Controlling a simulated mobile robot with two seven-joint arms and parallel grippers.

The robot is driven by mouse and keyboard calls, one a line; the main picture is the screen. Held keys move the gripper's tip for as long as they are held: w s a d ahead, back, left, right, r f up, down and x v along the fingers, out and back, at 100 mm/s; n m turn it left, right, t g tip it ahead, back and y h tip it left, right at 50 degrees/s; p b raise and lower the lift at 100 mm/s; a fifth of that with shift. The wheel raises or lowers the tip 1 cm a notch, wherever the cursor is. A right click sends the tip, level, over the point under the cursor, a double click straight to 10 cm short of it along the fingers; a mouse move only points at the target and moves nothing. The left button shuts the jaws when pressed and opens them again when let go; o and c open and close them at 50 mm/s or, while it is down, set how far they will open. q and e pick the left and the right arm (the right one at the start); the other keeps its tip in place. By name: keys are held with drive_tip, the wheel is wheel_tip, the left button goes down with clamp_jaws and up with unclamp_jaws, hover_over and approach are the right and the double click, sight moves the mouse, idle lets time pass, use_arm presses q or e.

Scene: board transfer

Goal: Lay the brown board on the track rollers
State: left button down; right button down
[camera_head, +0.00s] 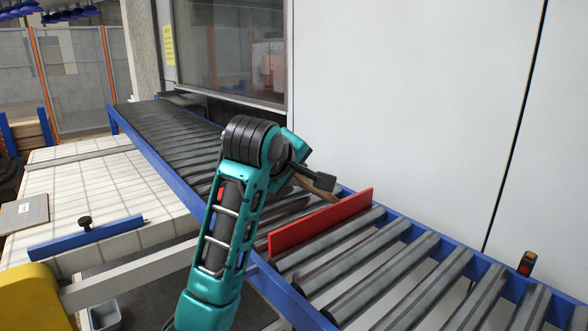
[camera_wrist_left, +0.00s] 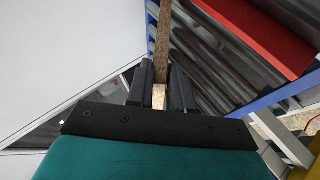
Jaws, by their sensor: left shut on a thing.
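My left gripper (camera_head: 318,180) is over the roller track, near the wall side. It is shut on the brown board (camera_wrist_left: 163,42), which stands edge-on between the fingers (camera_wrist_left: 160,88) in the left wrist view. In the head view only a small part of the brown board (camera_head: 312,190) shows behind my wrist. I cannot tell whether the board touches the rollers. The track rollers (camera_head: 385,258) are grey bars between blue side rails. They also show in the left wrist view (camera_wrist_left: 205,60). My right gripper is not in view.
A red bar (camera_head: 320,221) stands across the track close to my gripper. White wall panels (camera_head: 420,90) border the far side. A tiled table (camera_head: 110,180) at left holds a blue bar (camera_head: 85,238) and a flat grey-brown panel (camera_head: 24,214). The near rollers are clear.

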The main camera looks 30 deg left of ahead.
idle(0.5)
use_arm(q)
drive_tip(key=c, duration=0.9)
unclamp_jaws()
drive_tip(key=shift+f, duration=0.25)
drive_tip(key=shift+c, duration=0.3)
